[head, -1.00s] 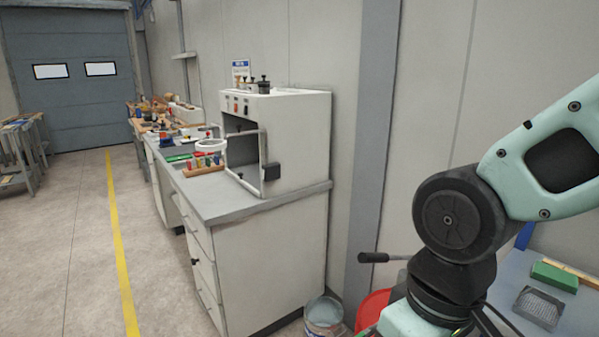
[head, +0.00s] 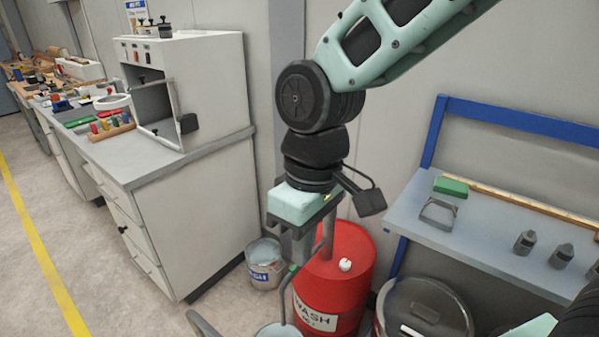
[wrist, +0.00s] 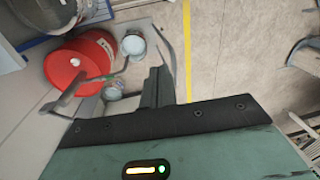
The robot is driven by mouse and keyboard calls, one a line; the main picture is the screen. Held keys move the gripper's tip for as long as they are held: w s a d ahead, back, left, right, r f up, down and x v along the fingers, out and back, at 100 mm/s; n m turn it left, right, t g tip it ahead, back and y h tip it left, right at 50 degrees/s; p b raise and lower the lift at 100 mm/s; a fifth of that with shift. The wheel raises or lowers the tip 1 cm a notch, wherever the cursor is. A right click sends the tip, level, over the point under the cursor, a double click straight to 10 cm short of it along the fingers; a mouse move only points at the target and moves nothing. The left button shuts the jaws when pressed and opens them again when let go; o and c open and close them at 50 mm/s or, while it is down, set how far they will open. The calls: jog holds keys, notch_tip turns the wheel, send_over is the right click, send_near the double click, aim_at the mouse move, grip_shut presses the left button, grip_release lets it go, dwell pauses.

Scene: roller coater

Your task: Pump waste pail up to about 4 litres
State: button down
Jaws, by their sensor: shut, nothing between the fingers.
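A red drum (head: 345,275) with a WASH label stands on the floor below my gripper; it also shows in the wrist view (wrist: 95,45). A thin bent spout (head: 284,300) comes down in front of it over a pail (head: 278,331), cut off by the bottom edge in the head view. That pail is whole in the wrist view (wrist: 133,46). A second pail (head: 265,265) with a blue label stands between drum and bench. I cannot tell its contents' level. My gripper (head: 297,258) points down, shut and empty, in front of the drum's left side, hiding part of the pump.
A white bench (head: 205,215) with an open-fronted cabinet stands at left. A blue-framed shelf table (head: 480,240) stands at right. A dark lidded bin (head: 425,310) stands right of the drum. Open floor (head: 60,220) lies to the left.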

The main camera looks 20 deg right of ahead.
jog(key=w+r+y+p, duration=0.1)
jog(key=w+r, duration=0.1)
jog(key=w, duration=1.1)
jog(key=w+d+f+m+y+p, duration=0.1)
jog(key=w+d+y+p, duration=0.2)
jog(key=w+d, duration=1.4)
jog(key=w, duration=0.4)
jog(key=shift+w+d+f, duration=0.15)
jog(key=shift+w+f, duration=0.05)
jog(key=shift+f, duration=0.15)
jog(key=p+x, duration=0.7)
jog(key=x, duration=0.7)
jog(key=shift+s+r, duration=0.2)
jog(key=shift+a+f, duration=0.1)
jog(key=shift+a, duration=0.15)
